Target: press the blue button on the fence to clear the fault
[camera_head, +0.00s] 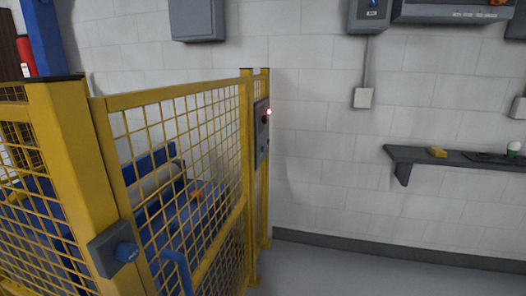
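The yellow mesh fence (172,98) runs from the near left toward the back wall. Neither of my grippers is in view, and nothing touches the blue button.
Behind the mesh stands a blue machine (150,163) with a pale roller. A dark shelf (415,158) on the white block wall holds a yellow item (437,152). Grey boxes (196,18) hang higher up. The grey floor (345,270) right of the fence is clear.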

